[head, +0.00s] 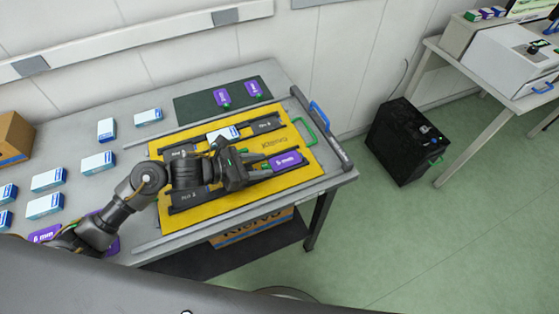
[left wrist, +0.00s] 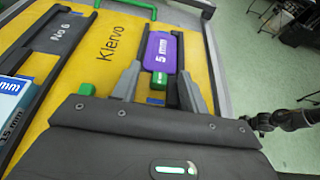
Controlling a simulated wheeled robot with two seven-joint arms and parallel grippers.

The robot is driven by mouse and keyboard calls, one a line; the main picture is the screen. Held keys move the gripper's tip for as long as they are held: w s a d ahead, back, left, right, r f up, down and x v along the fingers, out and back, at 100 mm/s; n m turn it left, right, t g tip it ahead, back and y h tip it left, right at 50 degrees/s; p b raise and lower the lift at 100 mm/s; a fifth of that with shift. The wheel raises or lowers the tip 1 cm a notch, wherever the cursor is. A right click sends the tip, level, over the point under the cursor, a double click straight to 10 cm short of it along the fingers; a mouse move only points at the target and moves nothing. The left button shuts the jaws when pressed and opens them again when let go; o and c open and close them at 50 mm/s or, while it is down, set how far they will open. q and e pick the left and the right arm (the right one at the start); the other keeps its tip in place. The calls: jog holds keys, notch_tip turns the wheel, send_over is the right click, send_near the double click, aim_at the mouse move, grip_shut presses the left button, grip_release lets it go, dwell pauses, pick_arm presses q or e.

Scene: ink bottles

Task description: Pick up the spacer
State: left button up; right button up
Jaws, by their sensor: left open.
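A purple spacer marked 5 mm (head: 287,161) lies at the right end of a dark slot piece on the yellow Klervo board (head: 305,140). It also shows in the left wrist view (left wrist: 161,50), with a green tab at its near end. My left gripper (left wrist: 158,88) is open, with one finger on either side of the green tab. The fingers reach low over the board; I cannot tell whether they touch the spacer. In the head view my left gripper (head: 256,170) partly covers the tab. A dark arm part at the right of the left wrist view looks like my right arm; its jaws are unclear.
Two more purple spacers (head: 222,97) lie on the dark green mat (head: 190,108) at the back. Another, marked 8 mm (head: 45,233), lies front left. Several white-blue boxes (head: 98,162) stand on the left of the table. A blue-handled rail (head: 325,135) bounds the right edge.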

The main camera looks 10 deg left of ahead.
pick_arm(q)
jog(key=shift+d+f, duration=0.2)
jog(key=shift+f, duration=0.15)
jog(key=shift+c, duration=0.4)
